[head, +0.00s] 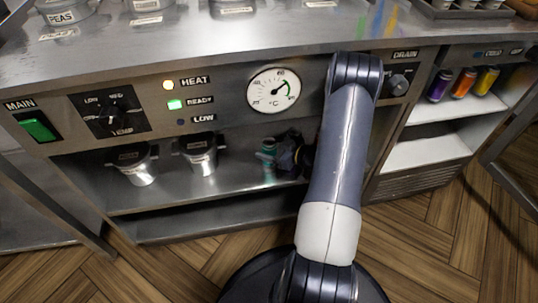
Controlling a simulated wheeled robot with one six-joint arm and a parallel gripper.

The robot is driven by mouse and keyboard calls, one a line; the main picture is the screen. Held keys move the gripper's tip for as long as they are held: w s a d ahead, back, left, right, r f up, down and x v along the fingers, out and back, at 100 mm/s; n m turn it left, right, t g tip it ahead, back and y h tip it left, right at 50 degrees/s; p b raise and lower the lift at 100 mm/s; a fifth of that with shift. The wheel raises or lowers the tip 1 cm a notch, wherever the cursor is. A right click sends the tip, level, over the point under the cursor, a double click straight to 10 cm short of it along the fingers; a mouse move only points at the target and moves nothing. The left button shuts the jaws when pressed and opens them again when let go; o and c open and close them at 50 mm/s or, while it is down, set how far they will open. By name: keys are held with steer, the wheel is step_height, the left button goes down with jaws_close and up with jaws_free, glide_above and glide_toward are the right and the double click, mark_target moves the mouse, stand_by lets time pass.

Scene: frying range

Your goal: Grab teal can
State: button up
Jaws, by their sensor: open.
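The teal can (267,147) stands on the upper open shelf under the gauge panel. Only part of it shows, as my dark gripper (277,156) is close at its right side. The gripper reaches into the shelf space from the right and is open. Its fingers are small and dark here, so I cannot tell whether they are around the can or just beside it.
Two metal pots (135,164) (201,155) stand left of the can on the same shelf (110,198). The control panel with a round gauge (273,91) overhangs the shelf. Purple, orange and yellow cans (439,86) (463,83) (486,81) stand in the right cabinet.

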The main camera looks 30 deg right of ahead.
steer(key=shift+w+a+f, duration=0.1)
steer(key=shift+w+a, duration=0.1)
steer(key=shift+w, duration=0.15)
steer(key=c, duration=1.2)
